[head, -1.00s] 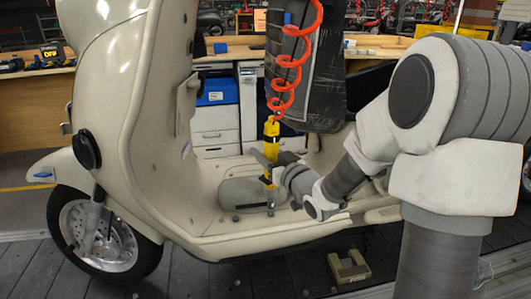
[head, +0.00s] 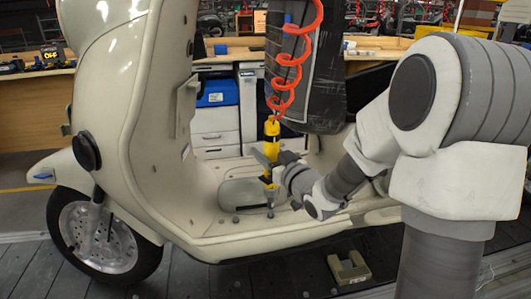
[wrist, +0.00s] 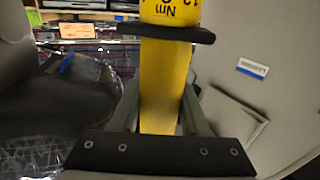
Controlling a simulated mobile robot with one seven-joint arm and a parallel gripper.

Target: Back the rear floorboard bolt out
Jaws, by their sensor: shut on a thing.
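My gripper (head: 277,172) is shut on a yellow and black power driver (head: 271,138), which hangs upright from a red coiled hose. The driver's thin shaft points down, and its tip is at or just above the scooter's floorboard (head: 213,232). Whether it sits on a bolt head is too small to tell. A small grey bolt head (head: 236,219) shows on the floorboard to the left of the tip. In the wrist view the driver's yellow body (wrist: 163,85) stands between the fingers, below a black collar; its tip is hidden there.
The cream scooter's front shield (head: 150,120) rises to the left of the driver. A dark wrapped column (head: 322,85) hangs behind it. The red coiled hose (head: 291,60) runs upward. A beige block (head: 348,268) lies on the dark slats below. A wooden bench stands behind.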

